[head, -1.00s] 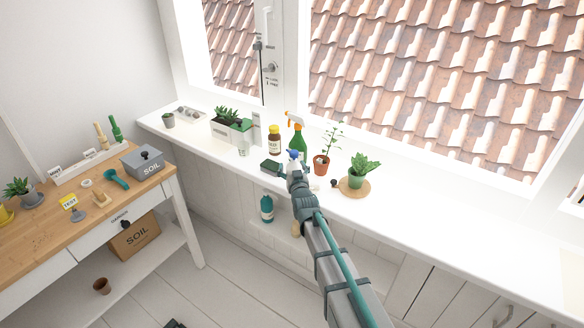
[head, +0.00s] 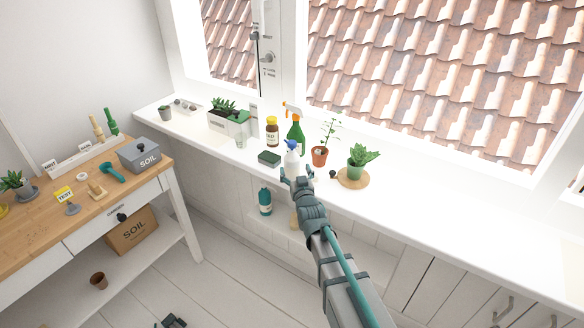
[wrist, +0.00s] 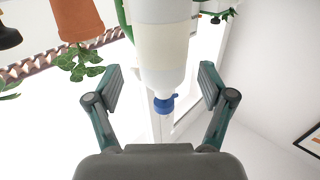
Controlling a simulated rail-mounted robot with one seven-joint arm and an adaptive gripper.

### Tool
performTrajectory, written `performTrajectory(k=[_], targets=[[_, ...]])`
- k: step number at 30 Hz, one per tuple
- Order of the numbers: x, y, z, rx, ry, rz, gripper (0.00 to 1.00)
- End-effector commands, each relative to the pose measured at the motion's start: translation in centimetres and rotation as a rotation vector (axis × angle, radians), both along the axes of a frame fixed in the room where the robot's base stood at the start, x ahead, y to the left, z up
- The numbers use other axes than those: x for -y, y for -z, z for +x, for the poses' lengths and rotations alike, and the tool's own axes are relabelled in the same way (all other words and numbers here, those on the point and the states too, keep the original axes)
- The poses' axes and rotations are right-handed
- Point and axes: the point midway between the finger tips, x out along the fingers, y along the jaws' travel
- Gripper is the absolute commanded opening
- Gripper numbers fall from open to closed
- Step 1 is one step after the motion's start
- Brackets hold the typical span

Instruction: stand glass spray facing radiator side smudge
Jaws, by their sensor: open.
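A white bottle with a blue top (head: 291,157) stands on the windowsill (head: 415,213), in front of a green spray bottle with an orange head (head: 296,134). I cannot tell from the pictures which of them is the glass spray. My gripper (head: 296,180) is open at the near side of the white bottle. In the wrist view, which looks upside down, the white bottle (wrist: 163,45) is between the spread fingers (wrist: 160,95), with gaps on both sides. Neither a smudge nor a radiator is clear in view.
A potted seedling (head: 320,156) and a plant on a round wooden mat (head: 353,183) stand close on the right. A green sponge (head: 269,159) and a brown jar (head: 272,133) are on the left. The sill is clear farther right.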

Motion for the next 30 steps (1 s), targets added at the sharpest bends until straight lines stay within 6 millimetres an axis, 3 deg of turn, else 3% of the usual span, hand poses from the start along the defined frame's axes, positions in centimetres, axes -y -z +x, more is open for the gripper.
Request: performTrajectory(k=[1,6,22,26,30], targets=[[0.4,0.1,-1.2,0.000,0.000,0.000,0.81],[0.7,0.0,-2.5,0.000,0.000,0.000,0.88],[1.0,-0.1,-2.5,0.000,0.004,0.000,0.88],[2.7,-0.2,-2.0,0.000,0.026,0.000,0.88],[6.1,-0.3,-1.2,-0.006,0.075,0.015,0.88]])
